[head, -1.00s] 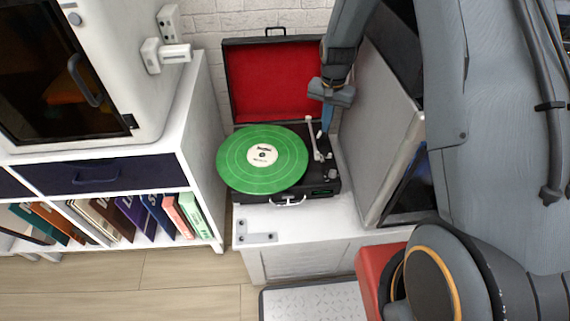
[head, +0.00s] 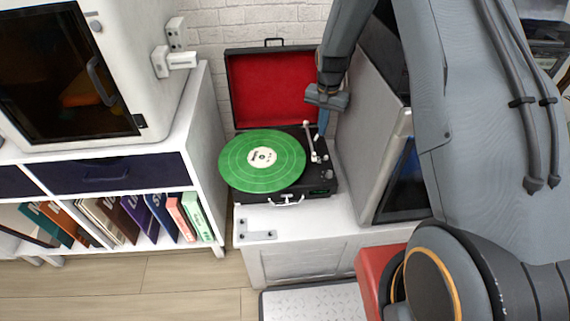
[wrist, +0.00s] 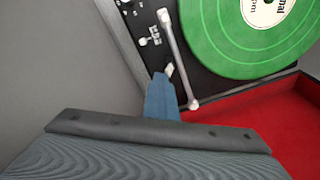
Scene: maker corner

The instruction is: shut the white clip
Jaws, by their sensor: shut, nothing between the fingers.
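The record player (head: 318,190) stands open on a white cabinet, with a green record (head: 232,165) on it. Its white tonearm (head: 309,138) lies to the right of the record; it also shows in the wrist view (wrist: 178,55). A small white piece (wrist: 169,70), which looks like the clip, sits beside the tonearm on the black deck. I cannot tell whether it stands open. My gripper (head: 322,131) points down over the deck's right side. In the wrist view its blue fingers (wrist: 158,78) are shut and empty, their tips close beside the white piece. I cannot tell if they touch.
The raised red-lined lid (head: 272,92) stands behind the deck. A large grey panel (head: 372,150) rises close on the right of the gripper. A shelf unit (head: 205,105) with a white cabinet machine (head: 140,50) is on the left. A red object (head: 375,272) is at the front.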

